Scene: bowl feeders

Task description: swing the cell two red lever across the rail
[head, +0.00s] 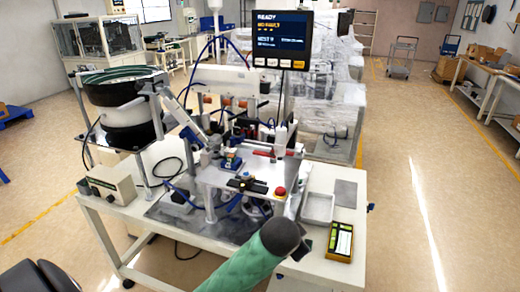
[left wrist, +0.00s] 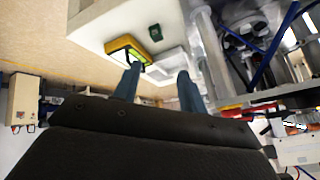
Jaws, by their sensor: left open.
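A red bar-shaped part (head: 290,152) shows at the back right of the small raised plate in the head view. I cannot tell whether it is the cell two lever, and the rail is not clear. A red strip (left wrist: 240,109) lies right of the fingers in the left wrist view. My left gripper (left wrist: 158,84) is open and empty, with its two blue-grey fingers apart and the table beyond them. In the head view a green-sleeved arm of mine with a dark end crosses the front, and no fingers are distinct there. My right gripper is not visible.
A yellow handheld device (head: 340,242) and a pale tray (head: 318,208) are at the table's front right. A bowl feeder (head: 128,100) stands left. A monitor (head: 267,39) reads READY.

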